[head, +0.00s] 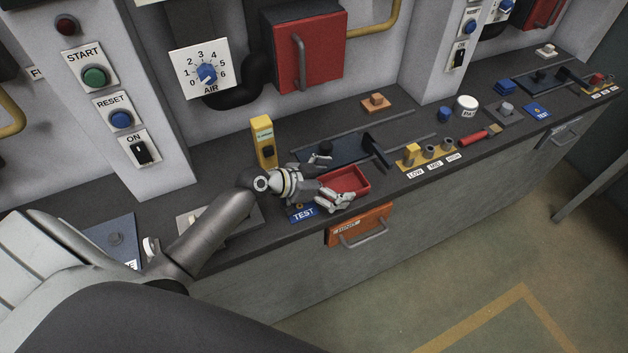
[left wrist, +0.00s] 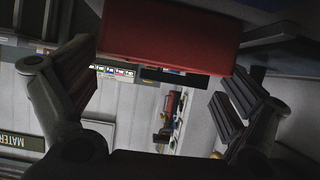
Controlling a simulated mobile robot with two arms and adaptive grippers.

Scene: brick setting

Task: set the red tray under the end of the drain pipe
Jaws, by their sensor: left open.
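The red tray (head: 359,177), small and shallow, sits on the dark bench top near the front edge, above the orange drawer. My left gripper (head: 334,180) is open at the tray's left end, one finger toward the back and one toward the front. In the left wrist view a red block shape, apparently the tray (left wrist: 170,38), fills the top between the spread fingers; contact cannot be told. A thick black bent pipe (head: 250,95) runs below the AIR dial to the red wall box. I cannot tell whether it is the drain pipe. My right gripper is out of view.
A yellow upright device (head: 263,142) stands just behind my left wrist. A dark plate with a lever (head: 377,150) lies behind the tray. The yellow LOW/MID/HIGH switch block (head: 430,152) is to its right. An orange drawer (head: 360,223) is below the bench edge.

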